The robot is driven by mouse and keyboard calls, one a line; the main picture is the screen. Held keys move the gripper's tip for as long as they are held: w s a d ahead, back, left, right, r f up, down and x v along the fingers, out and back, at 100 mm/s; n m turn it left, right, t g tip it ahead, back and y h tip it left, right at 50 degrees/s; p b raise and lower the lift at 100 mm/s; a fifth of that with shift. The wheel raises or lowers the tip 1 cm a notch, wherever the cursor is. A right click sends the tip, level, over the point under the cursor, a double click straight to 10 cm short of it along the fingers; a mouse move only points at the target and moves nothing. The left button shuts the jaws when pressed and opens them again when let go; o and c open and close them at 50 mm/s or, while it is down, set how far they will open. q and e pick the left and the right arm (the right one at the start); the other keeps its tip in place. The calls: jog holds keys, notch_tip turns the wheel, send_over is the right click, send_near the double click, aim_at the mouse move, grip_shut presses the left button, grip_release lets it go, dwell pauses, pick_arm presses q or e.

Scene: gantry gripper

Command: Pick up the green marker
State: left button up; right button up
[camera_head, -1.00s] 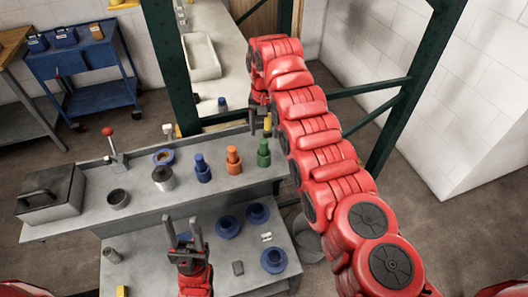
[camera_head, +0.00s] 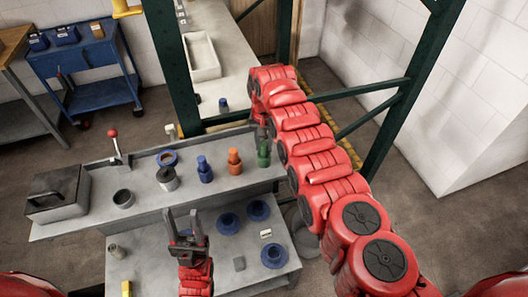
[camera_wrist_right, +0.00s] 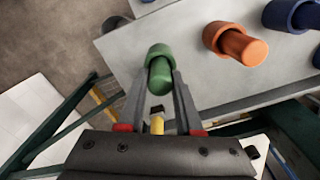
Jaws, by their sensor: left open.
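The green marker (camera_head: 264,153) stands upright at the right end of the raised grey bench. It also shows in the right wrist view (camera_wrist_right: 159,74), between the two fingers of my right gripper (camera_wrist_right: 161,82). The fingers lie close along both sides of it; I cannot tell whether they press on it. In the head view my right gripper (camera_head: 263,140) is at the marker's top, partly hidden by my red arm. My left gripper (camera_head: 185,222) is open and empty above the lower grey shelf, pointing toward the bench.
An orange marker (camera_head: 235,161) and a blue marker (camera_head: 205,169) stand left of the green one. A metal cylinder (camera_head: 167,179), a dark cup (camera_head: 123,198) and a grey box (camera_head: 58,194) are further left. Blue round parts (camera_head: 228,223) lie on the lower shelf. Green frame posts (camera_head: 168,65) rise behind.

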grip_shut()
jog(key=shift+r, duration=0.15)
